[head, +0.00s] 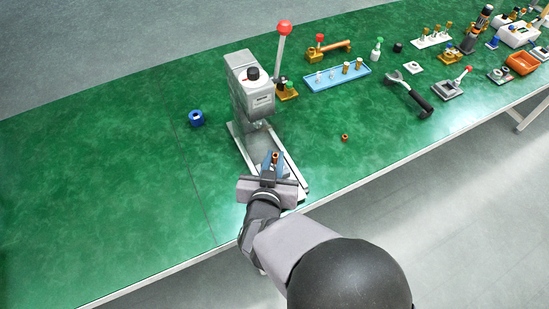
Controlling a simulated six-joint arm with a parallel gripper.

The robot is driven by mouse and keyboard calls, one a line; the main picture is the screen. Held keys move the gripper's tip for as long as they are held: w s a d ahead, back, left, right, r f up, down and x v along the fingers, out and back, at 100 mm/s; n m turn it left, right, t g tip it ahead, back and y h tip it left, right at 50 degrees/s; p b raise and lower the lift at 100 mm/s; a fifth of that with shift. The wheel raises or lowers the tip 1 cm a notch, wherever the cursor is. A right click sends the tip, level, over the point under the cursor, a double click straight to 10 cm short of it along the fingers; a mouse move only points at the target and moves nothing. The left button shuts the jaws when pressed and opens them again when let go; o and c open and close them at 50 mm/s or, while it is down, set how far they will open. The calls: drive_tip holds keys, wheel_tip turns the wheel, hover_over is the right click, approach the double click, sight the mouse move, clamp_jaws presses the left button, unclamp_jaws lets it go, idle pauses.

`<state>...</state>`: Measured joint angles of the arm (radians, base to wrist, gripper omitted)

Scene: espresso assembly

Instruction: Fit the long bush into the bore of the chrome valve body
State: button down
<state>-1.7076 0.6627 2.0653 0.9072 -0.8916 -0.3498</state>
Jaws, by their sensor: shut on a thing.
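My gripper (272,163) is over the front of the press's base and points away from me toward the press. It is shut on a small copper-coloured bush (275,156), which appears to stand upright between the fingers. This looks like the long bush; its lower end is hidden by the gripper. I cannot make out the chrome valve body or its bore for certain. Small metallic parts under the press head are too small to tell apart.
A grey arbor press (243,75) with a red-knobbed lever (284,28) stands just beyond my gripper. A blue round part (196,118) lies left, a small copper ring (345,137) right. A blue tray (337,78) and wrench (411,93) lie farther right.

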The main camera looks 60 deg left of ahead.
drive_tip(key=c, duration=1.7)
unclamp_jaws()
drive_tip(key=shift+o, duration=0.2)
drive_tip(key=shift+d, duration=0.1)
drive_tip(key=v, duration=0.7)
drive_tip(key=shift+b, duration=0.3)
